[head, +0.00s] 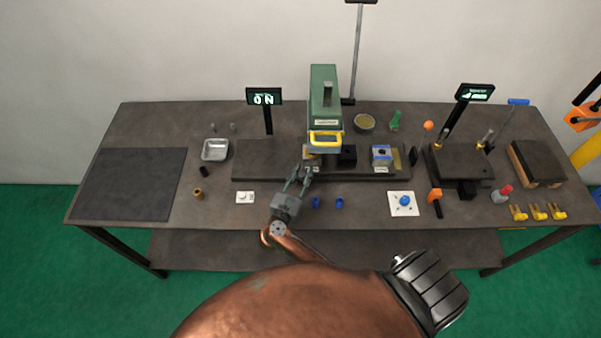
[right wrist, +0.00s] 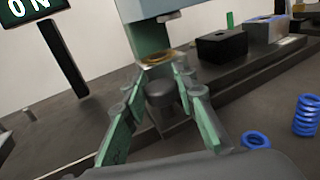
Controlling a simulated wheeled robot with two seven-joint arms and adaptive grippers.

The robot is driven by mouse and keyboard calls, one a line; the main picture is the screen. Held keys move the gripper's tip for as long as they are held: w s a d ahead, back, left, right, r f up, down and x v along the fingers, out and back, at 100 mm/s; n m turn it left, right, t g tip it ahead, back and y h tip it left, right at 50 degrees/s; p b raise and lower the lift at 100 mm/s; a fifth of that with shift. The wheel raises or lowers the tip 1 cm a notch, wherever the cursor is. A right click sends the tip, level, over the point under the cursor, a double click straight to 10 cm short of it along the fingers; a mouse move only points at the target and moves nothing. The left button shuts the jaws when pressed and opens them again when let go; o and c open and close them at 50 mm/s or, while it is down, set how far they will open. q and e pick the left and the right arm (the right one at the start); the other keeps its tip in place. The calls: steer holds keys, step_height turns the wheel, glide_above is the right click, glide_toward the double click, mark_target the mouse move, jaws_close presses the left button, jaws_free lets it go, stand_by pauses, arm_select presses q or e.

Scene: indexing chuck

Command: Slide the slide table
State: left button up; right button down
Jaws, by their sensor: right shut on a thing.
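A long dark slide base (head: 262,162) lies across the middle of the table, under a green press-like machine (head: 324,92) with a yellow handle. My right gripper (head: 304,174) reaches in from the front to the slide's front edge below the machine. In the right wrist view its two green fingers (right wrist: 165,98) stand on either side of a dark grey round knob (right wrist: 161,94) and are shut on it. The knob sits in front of a brass-coloured round part (right wrist: 156,58) under the machine. Which piece is the moving slide table is hard to tell. My left gripper is not in view.
A black block (head: 347,156) and a blue-topped grey block (head: 382,153) stand right of the machine on the slide base. A lit "ON" sign (head: 264,97) stands behind left. The mat (head: 133,183) at left is clear.

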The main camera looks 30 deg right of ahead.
steer(key=s+d, duration=0.2)
steer(key=d, duration=0.1)
steer(key=shift+s+d, duration=0.15)
steer(key=shift+d, duration=0.15)
steer(key=c, duration=1.6)
jaws_free()
steer(key=shift+d, duration=0.1)
steer(key=shift+o, duration=0.3)
steer(key=shift+a, duration=0.2)
steer(key=shift+a, duration=0.1)
steer(key=v, duration=1.1)
steer(key=shift+s+a, duration=0.15)
steer(key=shift+a, duration=0.2)
